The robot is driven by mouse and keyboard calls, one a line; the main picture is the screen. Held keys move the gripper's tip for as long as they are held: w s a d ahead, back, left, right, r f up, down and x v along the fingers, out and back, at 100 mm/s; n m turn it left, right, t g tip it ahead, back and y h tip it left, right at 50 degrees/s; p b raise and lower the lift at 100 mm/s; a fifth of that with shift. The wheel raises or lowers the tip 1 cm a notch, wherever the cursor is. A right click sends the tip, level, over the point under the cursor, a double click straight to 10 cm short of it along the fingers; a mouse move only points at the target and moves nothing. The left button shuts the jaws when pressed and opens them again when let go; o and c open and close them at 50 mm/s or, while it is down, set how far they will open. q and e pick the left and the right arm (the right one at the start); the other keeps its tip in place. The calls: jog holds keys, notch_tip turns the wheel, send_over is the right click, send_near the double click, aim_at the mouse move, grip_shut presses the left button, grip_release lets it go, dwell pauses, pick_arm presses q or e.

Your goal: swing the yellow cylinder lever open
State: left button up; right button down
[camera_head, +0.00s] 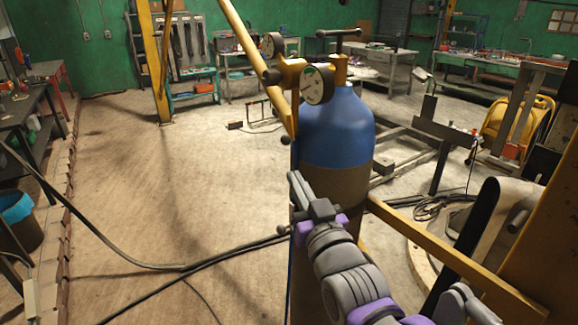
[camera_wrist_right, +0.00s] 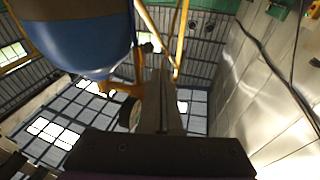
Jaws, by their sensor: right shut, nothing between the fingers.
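A blue gas cylinder (camera_head: 335,130) stands upright in the middle of the head view. Its brass valve (camera_head: 290,74) carries two round gauges. A long yellow bar (camera_head: 243,38) slants from the top edge down to the cylinder's left shoulder; I cannot tell for sure that it is the lever. My right gripper (camera_head: 294,178) is shut and empty, in front of the cylinder's lower body and below the valve. In the right wrist view, its closed fingers (camera_wrist_right: 160,95) point up beside the blue cylinder (camera_wrist_right: 80,38). Contact cannot be told. My left gripper is out of view.
A yellow horizontal bar (camera_head: 450,255) runs from the cylinder to the lower right. A yellow hose reel (camera_head: 517,125) and metal frames stand at right. Black cables (camera_head: 180,268) cross the floor. The floor left of the cylinder is otherwise open, with workbenches (camera_head: 30,105) along the left side.

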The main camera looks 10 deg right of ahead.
jog(key=v, duration=0.3)
jog(key=shift+s+a, duration=0.1)
jog(key=shift+s, duration=0.25)
